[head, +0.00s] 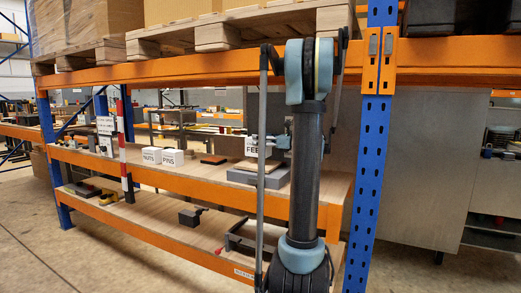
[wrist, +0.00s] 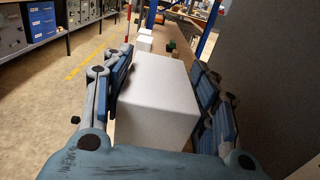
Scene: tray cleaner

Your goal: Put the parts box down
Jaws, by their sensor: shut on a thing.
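A plain white box (wrist: 156,112) fills the middle of the wrist view, between the blue pads of my gripper (wrist: 160,72). My gripper is shut on it from both sides. In the head view, a white box with a partly hidden label reading "FEE" (head: 251,147) shows at the middle shelf, just left of my arm. It appears to be the held box. My arm hides most of the gripper and the box's right side. I cannot tell whether the box touches what is below.
White boxes labelled NUTS (head: 152,156) and PINS (head: 173,158) stand left on the middle shelf (head: 215,181). A brown flat piece (head: 214,160) lies between. A blue rack post (head: 369,170) stands right, an orange beam (head: 190,66) runs above. Black tools lie on the lower shelf.

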